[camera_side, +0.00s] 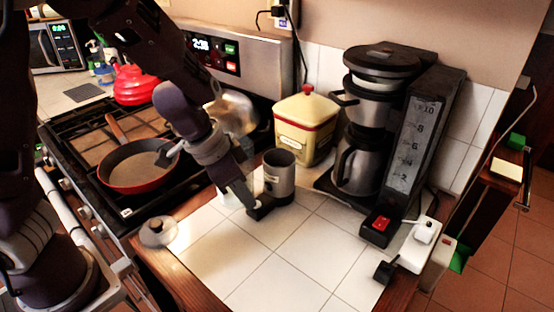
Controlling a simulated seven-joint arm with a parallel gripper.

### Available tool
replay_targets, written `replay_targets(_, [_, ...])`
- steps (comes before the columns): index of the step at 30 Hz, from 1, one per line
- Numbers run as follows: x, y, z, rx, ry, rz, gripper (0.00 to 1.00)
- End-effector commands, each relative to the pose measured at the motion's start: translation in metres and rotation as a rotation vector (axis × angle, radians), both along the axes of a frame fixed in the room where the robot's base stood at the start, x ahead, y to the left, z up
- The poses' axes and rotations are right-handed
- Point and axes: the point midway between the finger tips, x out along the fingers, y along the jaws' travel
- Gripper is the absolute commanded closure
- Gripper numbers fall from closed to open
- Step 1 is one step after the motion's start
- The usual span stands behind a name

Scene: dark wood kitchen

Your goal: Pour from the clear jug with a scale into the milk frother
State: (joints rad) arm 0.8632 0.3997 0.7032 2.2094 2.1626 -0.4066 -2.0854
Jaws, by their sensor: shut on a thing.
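The milk frother (279,178) is a grey cylinder standing upright on the white tiled counter, with a dark block at its foot. My gripper (243,196) points down just left of it. It is shut on a pale, see-through vessel, which I take to be the clear jug (226,200). The jug is mostly hidden behind my fingers and appears low, near the counter. I cannot tell whether it touches the tiles, what it contains, or where its scale is.
A coffee machine (380,135) and a cream tin with a red lid (305,125) stand behind and right. A stove with a red pan (138,168) is left. A round lid (158,232) lies at the counter's left edge. The front tiles are clear.

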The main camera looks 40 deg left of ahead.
Motion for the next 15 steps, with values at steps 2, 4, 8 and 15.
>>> replay_targets(2, [-0.01,-0.014,0.0,-0.001,-0.005,-0.074,1.0])
replay_targets(4, [-0.015,-0.026,-0.002,0.002,-0.009,-0.131,1.0])
replay_targets(8, [-0.021,-0.043,-0.003,0.004,-0.013,-0.209,1.0])
replay_targets(15, [-0.031,-0.066,-0.004,0.004,-0.021,-0.313,1.0])
